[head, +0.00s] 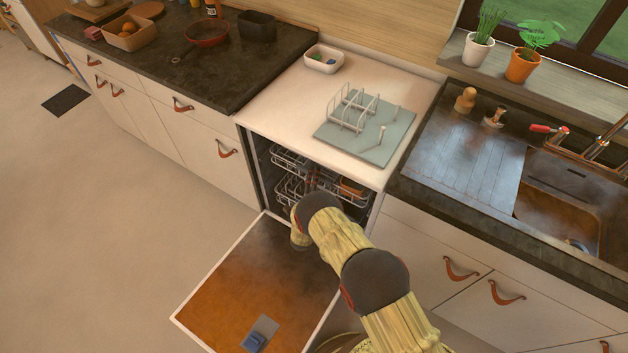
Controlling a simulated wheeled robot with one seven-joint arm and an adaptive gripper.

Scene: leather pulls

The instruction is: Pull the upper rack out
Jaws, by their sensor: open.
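The dishwasher stands open under the pale counter, with its door (255,291) folded down flat. The upper rack (289,158) is a light wire basket inside the opening, seen at its left part. A lower rack (289,190) shows beneath it. My arm reaches over the door to the front of the opening and covers part of both racks. I cannot make out my gripper; the arm's bends hide that area. Whether it touches the upper rack cannot be seen. A brown item (350,187) shows at the right inside the opening.
On top stand a wire plate holder on a grey-green mat (378,146) and a white bowl (324,59). Drawers with leather pulls flank the opening.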

